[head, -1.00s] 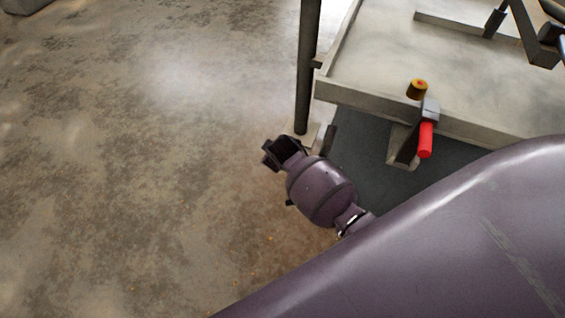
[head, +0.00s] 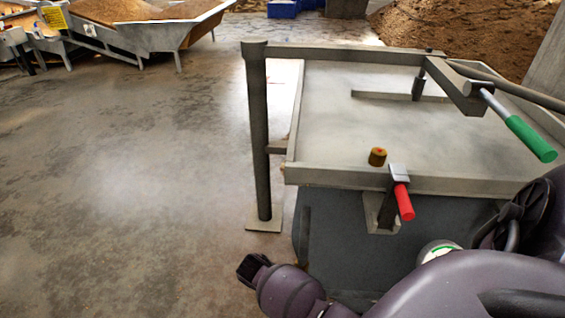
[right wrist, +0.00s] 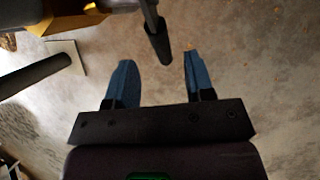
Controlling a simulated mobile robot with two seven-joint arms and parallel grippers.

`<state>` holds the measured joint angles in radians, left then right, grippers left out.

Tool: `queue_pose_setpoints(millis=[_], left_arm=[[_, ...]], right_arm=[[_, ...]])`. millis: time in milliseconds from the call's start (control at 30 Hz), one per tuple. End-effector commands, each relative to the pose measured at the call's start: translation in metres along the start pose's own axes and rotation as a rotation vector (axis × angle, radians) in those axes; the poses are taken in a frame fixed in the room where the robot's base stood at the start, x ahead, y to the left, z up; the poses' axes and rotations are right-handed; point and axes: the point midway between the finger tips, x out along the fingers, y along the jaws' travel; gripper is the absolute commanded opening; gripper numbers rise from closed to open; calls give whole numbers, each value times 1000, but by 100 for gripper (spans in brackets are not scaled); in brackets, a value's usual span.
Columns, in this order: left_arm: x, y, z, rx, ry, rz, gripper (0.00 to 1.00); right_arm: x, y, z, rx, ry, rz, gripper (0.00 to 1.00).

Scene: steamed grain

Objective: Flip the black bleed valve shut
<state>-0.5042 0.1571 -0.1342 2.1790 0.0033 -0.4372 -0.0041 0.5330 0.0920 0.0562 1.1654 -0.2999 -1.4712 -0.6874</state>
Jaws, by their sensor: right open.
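A black-gripped lever (right wrist: 157,38), which looks like the bleed valve handle, hangs from a thin metal rod in the right wrist view. A dark upright bar beside the tank's left side (head: 303,236) in the head view may be the same lever. My right gripper (right wrist: 155,82) is open, its blue fingers apart and empty. The lever's tip lies just ahead of the gap between them, apart from both fingers as far as I can tell. In the head view a purple arm reaches to the lower left of the tank; its fingers do not show. My left gripper is not in view.
A red-handled lever (head: 403,202) and a brass-coloured knob (head: 377,157) sit at the tank's front edge. A green-handled lever (head: 530,138) is at the right. A grey post (head: 257,140) stands at the tank's left corner. The floor (head: 130,190) at left is clear.

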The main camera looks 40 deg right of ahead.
Motion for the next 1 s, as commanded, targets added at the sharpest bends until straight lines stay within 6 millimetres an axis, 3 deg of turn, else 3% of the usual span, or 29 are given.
queue_pose_setpoints(millis=[33,300,533,800,833,1000], left_arm=[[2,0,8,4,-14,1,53],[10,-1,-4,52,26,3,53],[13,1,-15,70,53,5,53],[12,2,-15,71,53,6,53],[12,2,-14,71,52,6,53],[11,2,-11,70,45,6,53]], right_arm=[[18,-5,0,-4,-8,-8,48],[55,-4,0,-3,-4,-6,48],[64,-1,-1,-1,0,-1,48],[64,0,-1,0,3,1,48],[64,0,-1,0,3,1,47],[64,0,-1,0,2,1,21]])
